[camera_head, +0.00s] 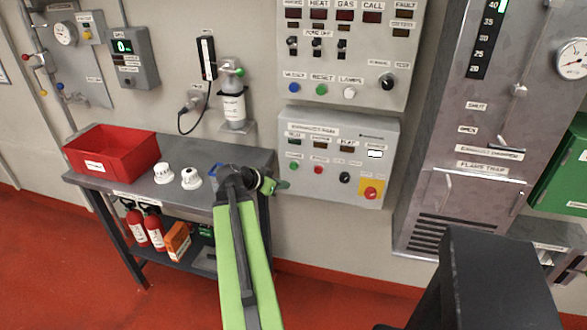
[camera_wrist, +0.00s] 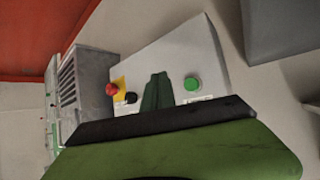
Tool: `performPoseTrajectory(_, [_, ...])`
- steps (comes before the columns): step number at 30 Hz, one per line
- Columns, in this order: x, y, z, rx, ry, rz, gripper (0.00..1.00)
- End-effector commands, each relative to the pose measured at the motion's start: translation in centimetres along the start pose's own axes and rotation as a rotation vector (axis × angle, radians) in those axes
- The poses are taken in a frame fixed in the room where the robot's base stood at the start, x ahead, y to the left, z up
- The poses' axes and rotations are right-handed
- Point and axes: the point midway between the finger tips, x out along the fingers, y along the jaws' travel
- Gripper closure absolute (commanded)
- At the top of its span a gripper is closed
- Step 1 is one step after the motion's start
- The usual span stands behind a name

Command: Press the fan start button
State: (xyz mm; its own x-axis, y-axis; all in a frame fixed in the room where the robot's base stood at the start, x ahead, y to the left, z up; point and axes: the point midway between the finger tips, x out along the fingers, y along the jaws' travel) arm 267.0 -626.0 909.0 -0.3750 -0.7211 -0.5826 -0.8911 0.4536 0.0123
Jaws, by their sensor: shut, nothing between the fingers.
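The exhaust fan panel (camera_head: 335,140) is a grey box on the wall. Its green button (camera_head: 293,166) is at the lower left, with a red button (camera_head: 318,169) to its right. My gripper (camera_head: 283,185) is shut and empty, just below and left of the green button in the head view. In the wrist view the shut fingers (camera_wrist: 157,90) point at the panel face (camera_wrist: 165,55), with the green button (camera_wrist: 192,83) right of them. The fingers appear apart from the button, though the gap is hard to judge. The red button is hidden in the wrist view.
A black knob (camera_head: 345,177) and a red emergency button on yellow (camera_head: 370,190) share the panel. Another control panel (camera_head: 345,50) hangs above. A workbench (camera_head: 130,193) with a red bin (camera_head: 112,150) stands at left. A metal cabinet (camera_head: 465,150) stands at right.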

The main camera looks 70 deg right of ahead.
Motion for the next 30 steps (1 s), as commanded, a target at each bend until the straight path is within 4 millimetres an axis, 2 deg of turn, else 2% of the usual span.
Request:
performPoseTrajectory(15, [5.0,-3.5,-3.6,0.002,-0.001,0.001,1.00])
performPoseTrajectory(30, [5.2,-3.6,-3.8,0.002,0.000,0.002,1.00])
